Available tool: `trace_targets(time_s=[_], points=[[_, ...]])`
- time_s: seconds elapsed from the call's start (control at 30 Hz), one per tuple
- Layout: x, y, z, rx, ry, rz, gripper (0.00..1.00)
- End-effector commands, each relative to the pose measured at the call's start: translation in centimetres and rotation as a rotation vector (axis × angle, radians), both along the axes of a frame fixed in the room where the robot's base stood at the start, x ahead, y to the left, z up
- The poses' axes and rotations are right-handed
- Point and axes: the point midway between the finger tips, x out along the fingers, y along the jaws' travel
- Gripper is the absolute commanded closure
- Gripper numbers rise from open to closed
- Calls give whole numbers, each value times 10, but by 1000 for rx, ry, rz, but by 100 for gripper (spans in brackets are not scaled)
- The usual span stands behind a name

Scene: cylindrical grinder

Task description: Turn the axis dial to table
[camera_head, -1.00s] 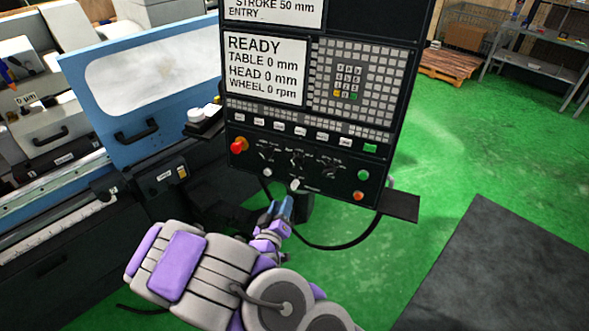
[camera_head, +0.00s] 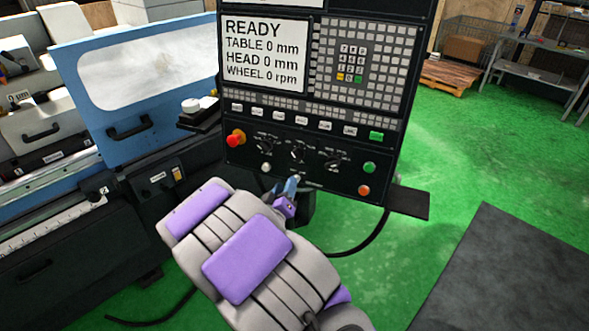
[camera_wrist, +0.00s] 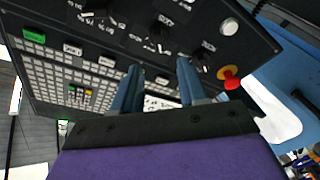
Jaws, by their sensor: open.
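The black control panel (camera_head: 315,120) faces me and carries a row of dark rotary dials: a left dial (camera_head: 265,143), a middle dial (camera_head: 298,150) and a right dial (camera_head: 335,158). Their labels are too small to read, so I cannot tell which is the axis dial. My gripper (camera_head: 291,184), with blue fingers, is at the panel's lower edge, below the middle dial. In the wrist view, my gripper (camera_wrist: 159,66) has its fingers apart with nothing held between them. Dials there show beyond the fingertips, one near the middle (camera_wrist: 160,28) and one to the right (camera_wrist: 205,48).
A red emergency button (camera_head: 236,138) is left of the dials. Green (camera_head: 369,167) and orange (camera_head: 364,190) buttons are to the right. The screen (camera_head: 264,53) reads READY. A dark shelf (camera_head: 409,202) juts out at the right. The blue grinder door (camera_head: 130,128) stands left.

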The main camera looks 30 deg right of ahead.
Motion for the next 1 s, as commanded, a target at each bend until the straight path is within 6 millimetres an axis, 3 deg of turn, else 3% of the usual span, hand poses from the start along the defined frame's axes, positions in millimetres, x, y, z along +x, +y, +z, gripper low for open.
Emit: trace_targets(time_s=[0.17, 0.7, 1.0], points=[[4, -4, 0, 2, -14, 3, 57], [66, -55, 3, -4, -14, 2, 57], [90, -74, 2, -2, -10, 3, 57]])
